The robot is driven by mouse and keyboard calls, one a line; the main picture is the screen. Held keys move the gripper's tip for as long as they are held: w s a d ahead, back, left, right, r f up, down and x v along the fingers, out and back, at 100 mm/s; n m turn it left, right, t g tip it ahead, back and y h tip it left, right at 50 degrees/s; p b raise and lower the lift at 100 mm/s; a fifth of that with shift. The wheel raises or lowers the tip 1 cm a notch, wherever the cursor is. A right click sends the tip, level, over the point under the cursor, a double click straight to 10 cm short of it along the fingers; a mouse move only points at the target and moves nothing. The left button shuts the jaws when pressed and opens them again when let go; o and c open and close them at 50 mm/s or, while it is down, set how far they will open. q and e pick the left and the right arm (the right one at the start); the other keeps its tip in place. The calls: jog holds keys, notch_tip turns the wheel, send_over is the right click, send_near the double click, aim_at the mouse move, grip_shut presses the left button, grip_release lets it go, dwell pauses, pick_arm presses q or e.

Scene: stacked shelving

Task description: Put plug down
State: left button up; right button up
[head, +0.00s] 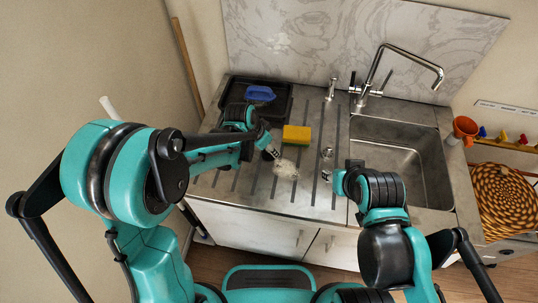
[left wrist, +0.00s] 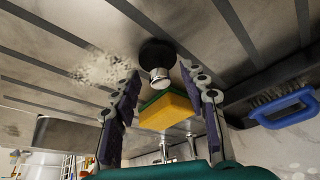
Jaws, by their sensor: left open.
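The plug (left wrist: 158,62) is a black disc with a chrome knob, resting on the grooved metal drainboard (left wrist: 60,30) in the left wrist view. In the head view its dark edge (head: 267,156) shows beside my left gripper (head: 273,150). In the left wrist view my left gripper (left wrist: 163,85) is open, with one finger on each side of the knob's line. The knob is apart from both fingers. My right gripper (head: 328,176) is over the drainboard near the sink's left edge; its fingers are too small to judge.
A yellow-green sponge (head: 296,134) lies just behind the plug. A foamy patch (head: 285,169) is to its right. A blue-handled brush (head: 260,94) lies in a black tray (head: 283,88). The sink (head: 405,158) with its tall tap (head: 376,70) is at the right.

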pick_arm(q)
jog(key=shift+w+d+f, duration=0.1)
jog(key=shift+w+f, duration=0.05)
jog(key=shift+f, duration=0.25)
jog(key=shift+r, duration=0.1)
grip_shut()
jog(key=shift+r, duration=0.1)
